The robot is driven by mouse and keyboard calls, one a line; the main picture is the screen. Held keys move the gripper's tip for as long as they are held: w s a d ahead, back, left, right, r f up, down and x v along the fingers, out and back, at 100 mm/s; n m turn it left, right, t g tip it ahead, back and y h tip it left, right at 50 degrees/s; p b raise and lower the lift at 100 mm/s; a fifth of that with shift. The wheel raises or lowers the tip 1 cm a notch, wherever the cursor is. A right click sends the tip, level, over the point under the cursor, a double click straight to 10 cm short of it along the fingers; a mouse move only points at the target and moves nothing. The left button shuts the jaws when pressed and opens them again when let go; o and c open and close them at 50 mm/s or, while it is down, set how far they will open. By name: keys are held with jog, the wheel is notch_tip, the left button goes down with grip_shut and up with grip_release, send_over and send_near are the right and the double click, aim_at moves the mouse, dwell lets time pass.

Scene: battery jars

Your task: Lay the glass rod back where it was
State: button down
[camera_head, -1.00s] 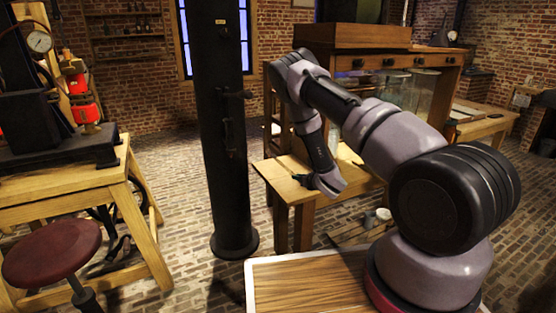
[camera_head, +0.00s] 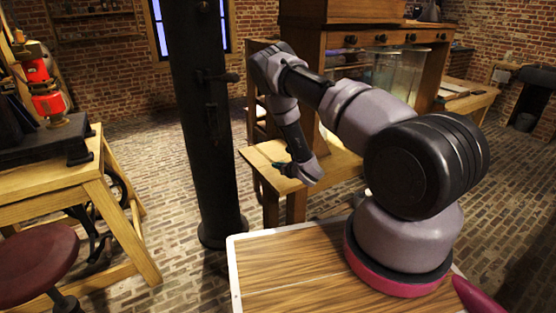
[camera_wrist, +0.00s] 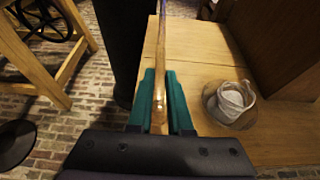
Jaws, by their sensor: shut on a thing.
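The glass rod (camera_wrist: 161,45) shows in the wrist view as a thin, clear, brown-tinted bar. It runs from between the teal fingers of my gripper (camera_wrist: 160,80) up towards the top edge. My gripper is shut on the rod near its close end. In the head view my gripper (camera_head: 283,167) is at the left end of a low wooden bench (camera_head: 328,165); the rod cannot be made out there. In the wrist view the rod lies over the left part of the bench top (camera_wrist: 200,80). I cannot tell whether it touches the wood.
A whitish cup-like thing (camera_wrist: 233,98) sits in a round dish on the bench, right of my gripper. A dark iron column (camera_head: 208,140) stands just left of the bench. A wooden cabinet (camera_head: 350,14) rises behind the bench. A work table (camera_head: 75,165) is at the left.

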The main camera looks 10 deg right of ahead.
aim_at(279, 181)
jog(key=shift+f, duration=2.6)
jog(key=c, duration=0.8)
grip_release()
jog(key=shift+o, duration=0.2)
jog(key=shift+s, duration=0.15)
